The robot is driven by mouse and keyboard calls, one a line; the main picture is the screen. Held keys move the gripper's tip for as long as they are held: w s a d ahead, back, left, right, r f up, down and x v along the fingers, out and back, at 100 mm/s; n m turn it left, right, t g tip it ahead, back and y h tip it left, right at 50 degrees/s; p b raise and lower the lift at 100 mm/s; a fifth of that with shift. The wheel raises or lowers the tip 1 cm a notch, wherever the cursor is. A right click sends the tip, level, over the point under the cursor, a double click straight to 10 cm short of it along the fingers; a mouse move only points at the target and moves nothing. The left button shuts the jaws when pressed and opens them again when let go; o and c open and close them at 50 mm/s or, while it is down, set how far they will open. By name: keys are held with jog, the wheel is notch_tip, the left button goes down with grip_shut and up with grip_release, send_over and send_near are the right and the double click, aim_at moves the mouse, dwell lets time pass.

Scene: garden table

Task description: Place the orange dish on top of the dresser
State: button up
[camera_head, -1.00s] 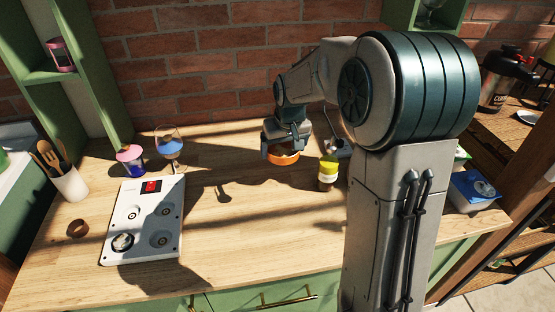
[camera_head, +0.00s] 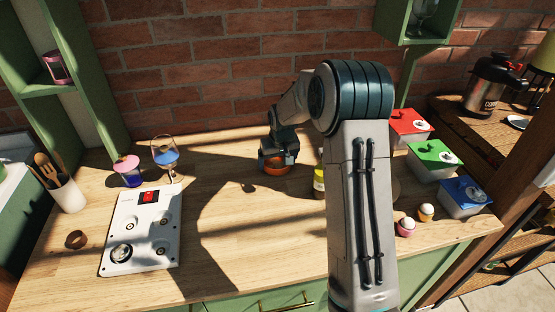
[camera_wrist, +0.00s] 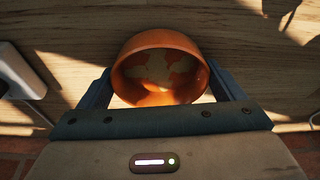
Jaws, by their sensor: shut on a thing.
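The orange dish (camera_head: 275,168) is a small round bowl at the back of the wooden counter, near the brick wall. It also shows in the wrist view (camera_wrist: 160,44), between the two fingers, with light and shadow patches inside. My gripper (camera_head: 277,159) is shut on the dish, one finger on each side of it. The dish is at or just above the counter; I cannot tell whether it touches. The green-fronted dresser (camera_head: 230,247) has a bare wooden top around the dish.
A white hob (camera_head: 143,232), a wine glass (camera_head: 166,155) and a pink-lidded jar (camera_head: 128,170) stand left. A yellow-capped bottle (camera_head: 319,182) is right of the dish. Red, green and blue lidded boxes (camera_head: 466,197) and egg cups (camera_head: 406,227) stand right. The middle top is clear.

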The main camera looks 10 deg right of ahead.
jog(key=shift+f, duration=0.2)
jog(key=o, duration=0.8)
